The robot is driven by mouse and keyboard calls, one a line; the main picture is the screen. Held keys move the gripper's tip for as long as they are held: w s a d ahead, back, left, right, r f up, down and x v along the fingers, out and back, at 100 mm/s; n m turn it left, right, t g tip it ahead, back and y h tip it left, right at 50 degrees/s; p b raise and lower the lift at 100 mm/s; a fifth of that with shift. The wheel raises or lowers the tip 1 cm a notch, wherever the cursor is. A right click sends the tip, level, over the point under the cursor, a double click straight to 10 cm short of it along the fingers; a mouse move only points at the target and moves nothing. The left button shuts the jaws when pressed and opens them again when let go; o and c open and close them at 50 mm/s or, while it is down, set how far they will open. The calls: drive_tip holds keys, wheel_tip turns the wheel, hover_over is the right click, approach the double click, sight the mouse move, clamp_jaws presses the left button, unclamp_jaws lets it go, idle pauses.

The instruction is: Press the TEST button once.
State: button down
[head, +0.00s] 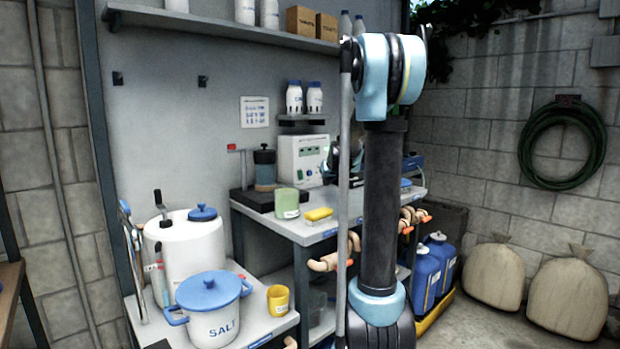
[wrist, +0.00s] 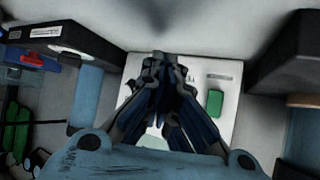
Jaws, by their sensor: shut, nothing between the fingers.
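The white box (head: 303,158) with a small display and printed labels stands at the back of the grey bench. In the wrist view its white panel (wrist: 222,130) lies behind my fingers and carries a green rectangle (wrist: 215,102). I cannot read a TEST label, and cannot tell which part is the button. My gripper (wrist: 165,58) is shut and empty, its fingertips together over the panel. I cannot tell whether they touch it. In the head view my gripper (head: 331,170) is beside the box's right side, mostly hidden by my arm.
A green mug (head: 287,203) and a yellow sponge (head: 319,214) sit on the bench (head: 305,235) in front of the box. A dark grinder-like device (head: 264,168) stands to its left. A small shelf (head: 301,121) with two bottles hangs above. Blue jugs (head: 425,280) stand at right.

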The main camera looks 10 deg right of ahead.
drive_tip(key=shift+w+a, duration=0.95)
drive_tip(key=shift+w, duration=0.35)
drive_tip(key=shift+w+a, duration=0.95)
drive_tip(key=shift+w, duration=0.3)
drive_tip(key=shift+w+a, duration=0.1)
drive_tip(key=shift+w, duration=0.05)
drive_tip(key=shift+w+a, duration=0.15)
drive_tip(key=shift+w, duration=0.05)
drive_tip(key=shift+w+a, duration=0.3)
drive_tip(key=shift+w, duration=0.05)
idle(0.6)
idle(0.3)
drive_tip(key=shift+s+d, duration=0.55)
drive_tip(key=shift+s, duration=0.2)
drive_tip(key=shift+s+d, duration=0.1)
drive_tip(key=shift+s+d, duration=0.7)
drive_tip(key=shift+s, duration=0.25)
drive_tip(key=shift+s+d, duration=0.7)
drive_tip(key=shift+s, duration=0.25)
